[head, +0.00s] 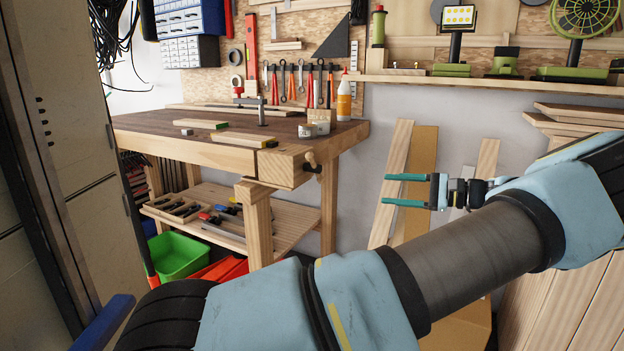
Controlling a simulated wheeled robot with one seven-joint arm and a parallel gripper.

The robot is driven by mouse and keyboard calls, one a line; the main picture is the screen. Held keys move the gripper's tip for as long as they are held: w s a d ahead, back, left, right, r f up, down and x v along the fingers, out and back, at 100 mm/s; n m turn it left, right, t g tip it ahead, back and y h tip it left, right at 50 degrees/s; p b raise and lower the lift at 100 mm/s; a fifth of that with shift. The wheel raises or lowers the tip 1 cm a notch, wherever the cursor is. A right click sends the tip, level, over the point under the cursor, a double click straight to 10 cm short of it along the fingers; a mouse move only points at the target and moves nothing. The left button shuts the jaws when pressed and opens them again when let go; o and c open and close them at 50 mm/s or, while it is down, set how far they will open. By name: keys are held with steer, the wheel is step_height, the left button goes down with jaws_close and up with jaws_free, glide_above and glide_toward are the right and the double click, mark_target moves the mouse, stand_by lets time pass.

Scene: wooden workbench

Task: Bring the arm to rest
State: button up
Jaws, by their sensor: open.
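My arm stretches across the lower right of the head view, over the floor area in front of the workbench. My gripper (404,190) is at its far end, with two teal fingers pointing left and a clear gap between them. It is open and empty. It appears to the right of the wooden workbench (225,153), in front of boards leaning on the wall, and touches nothing that I can see.
The bench top holds a glue bottle (344,102), a clamp (262,112) and wood pieces. A green bin (178,256) stands below at the left. Boards (392,180) lean on the wall. A tall cabinet (62,190) stands at the left edge.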

steer(key=a+f+n+g+h, duration=0.2)
steer(key=a+f+g, duration=0.1)
steer(key=a, duration=0.5)
steer(key=a+f+n+g+h, duration=0.1)
steer(key=a+f+g+h, duration=0.15)
steer(key=a, duration=0.55)
steer(key=s+a+f+n+g+h, duration=0.35)
steer(key=s+a+h, duration=0.25)
steer(key=s+a, duration=0.25)
steer(key=s+a+r+n+t+h, duration=0.25)
steer(key=s+n+h, duration=0.25)
steer(key=s, duration=0.5)
step_height(320, 180, up, 20)
steer(key=t+p, duration=0.1)
steer(key=p, duration=1.8)
steer(key=shift+r+p, duration=0.15)
steer(key=shift+p, duration=0.2)
steer(key=shift+d, duration=0.1)
